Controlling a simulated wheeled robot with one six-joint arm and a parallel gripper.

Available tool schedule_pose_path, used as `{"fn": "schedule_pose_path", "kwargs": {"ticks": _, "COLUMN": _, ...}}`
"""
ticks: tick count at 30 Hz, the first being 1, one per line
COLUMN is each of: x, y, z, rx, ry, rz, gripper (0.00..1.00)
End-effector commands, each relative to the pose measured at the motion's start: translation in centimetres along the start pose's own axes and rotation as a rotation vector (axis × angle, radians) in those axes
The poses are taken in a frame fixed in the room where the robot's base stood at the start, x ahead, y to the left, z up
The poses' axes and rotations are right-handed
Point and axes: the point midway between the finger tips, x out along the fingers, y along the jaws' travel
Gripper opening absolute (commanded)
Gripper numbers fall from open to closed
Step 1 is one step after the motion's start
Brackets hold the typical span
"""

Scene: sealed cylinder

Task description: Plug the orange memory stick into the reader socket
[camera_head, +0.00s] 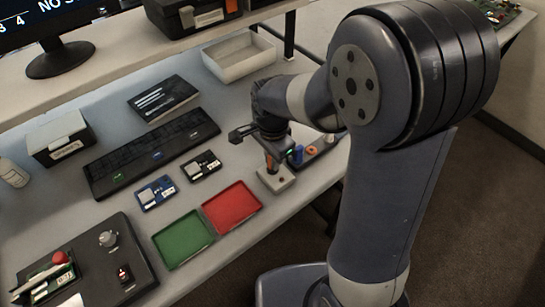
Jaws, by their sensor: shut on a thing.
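My gripper (272,151) points down at the right part of the table and is shut on a small orange stick (269,163). Most of the stick is hidden by the fingers. Directly below is a small beige block (284,184) with a dark round spot on top, likely the reader. The stick's lower end is over or at this block; I cannot tell whether it is in a socket or just above it. Just right of the gripper, a blue piece (297,155) and another orange piece (311,151) stand on a dark holder.
A red tray (232,208) and a green tray (184,240) lie left of the block. Two small card devices, blue (156,192) and black (201,166), lie near a long black panel (140,160). A beige bin (240,58) stands behind. The table's right edge is close.

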Motion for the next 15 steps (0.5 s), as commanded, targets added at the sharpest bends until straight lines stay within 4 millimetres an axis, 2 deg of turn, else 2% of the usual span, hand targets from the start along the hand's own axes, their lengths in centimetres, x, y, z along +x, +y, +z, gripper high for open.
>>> {"fn": "schedule_pose_path", "kwargs": {"ticks": 15, "x": 0.76, "y": 0.01, "z": 0.0, "rx": 0.0, "ry": 0.0, "rz": 0.001, "gripper": 0.0}}
